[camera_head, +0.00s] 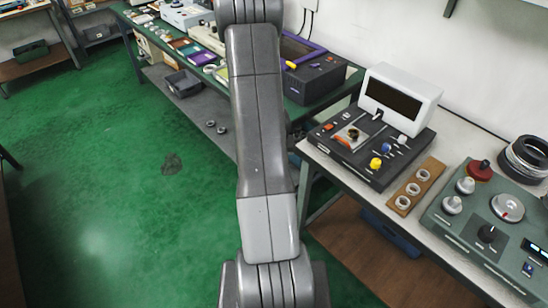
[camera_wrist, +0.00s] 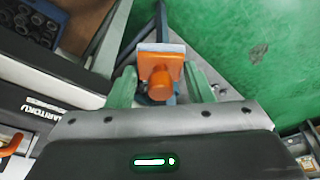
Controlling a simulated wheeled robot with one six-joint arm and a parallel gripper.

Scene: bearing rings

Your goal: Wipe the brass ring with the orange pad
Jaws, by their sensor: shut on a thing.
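In the wrist view my gripper (camera_wrist: 160,86) has its green fingers shut on the orange pad (camera_wrist: 174,56), by its round orange knob. The pad has a pale far edge and is held out in front of the fingers. The head view does not show the gripper or the pad; my arm runs up its middle. A small brownish ring-like thing (camera_head: 353,133) sits on a pale plate on the black panel, at the right bench; it may be the brass ring, but it is too small to be sure. No brass ring is clear in the wrist view.
The black panel (camera_head: 385,172) carries coloured knobs and a white hooded box (camera_head: 400,98). Beside it, a wooden board (camera_head: 413,189) holds three pale rings. A green control unit (camera_head: 462,230) and a dark coil (camera_head: 525,156) stand further right. The green floor (camera_head: 130,170) is mostly clear.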

